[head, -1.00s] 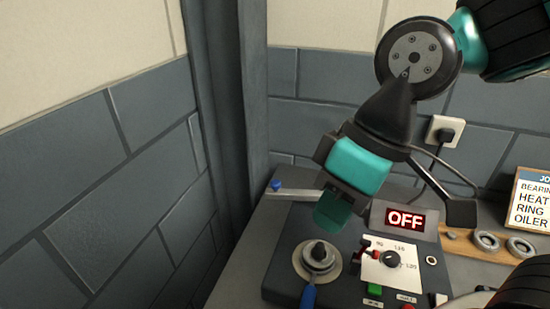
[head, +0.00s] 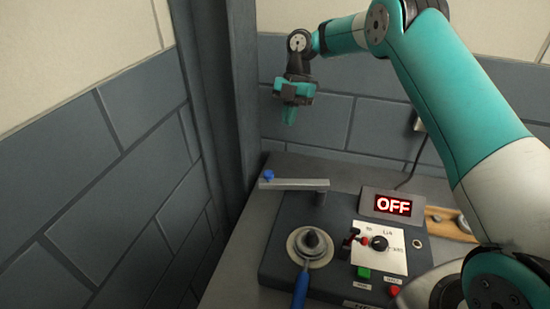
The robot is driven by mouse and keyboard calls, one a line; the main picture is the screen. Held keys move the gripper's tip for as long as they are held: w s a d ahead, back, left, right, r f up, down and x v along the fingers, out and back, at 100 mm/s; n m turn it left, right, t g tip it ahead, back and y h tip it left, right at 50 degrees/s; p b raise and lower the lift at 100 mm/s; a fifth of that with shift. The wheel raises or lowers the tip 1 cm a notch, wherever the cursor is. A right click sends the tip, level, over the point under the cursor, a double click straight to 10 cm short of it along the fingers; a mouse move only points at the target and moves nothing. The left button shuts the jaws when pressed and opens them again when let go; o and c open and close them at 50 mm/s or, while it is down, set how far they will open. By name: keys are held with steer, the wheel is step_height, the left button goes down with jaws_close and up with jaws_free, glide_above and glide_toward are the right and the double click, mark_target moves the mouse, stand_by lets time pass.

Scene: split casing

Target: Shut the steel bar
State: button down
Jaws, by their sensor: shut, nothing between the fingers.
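The steel bar (head: 300,184) is a flat pale bar at the back left of the dark machine. It lies level, from a dark post (head: 320,198) at its right end to a blue knob (head: 269,176) at its left end, which reaches past the machine's left edge. My gripper (head: 289,117) is shut and empty. It points down, raised well above the bar and apart from it, in front of the back wall.
The machine (head: 280,250) carries a round fitting with a dark cone (head: 312,241), a blue handle (head: 301,287), a dial panel (head: 380,248), a green button (head: 364,272) and a red button (head: 395,291). Its display (head: 393,205) reads OFF. A grey pillar (head: 215,90) stands close at left.

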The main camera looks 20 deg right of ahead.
glide_toward(294, 180)
steer(key=w+a+f, duration=0.4)
steer(key=shift+s+a+f+p, duration=0.15)
steer(key=shift+s+a+p, duration=0.5)
steer(key=shift+p, duration=0.1)
steer(key=shift+s+a+f+p, duration=0.2)
steer(key=shift+s+a+p, duration=0.35)
steer(key=shift+a+p, duration=0.15)
steer(key=shift+s+f, duration=0.1)
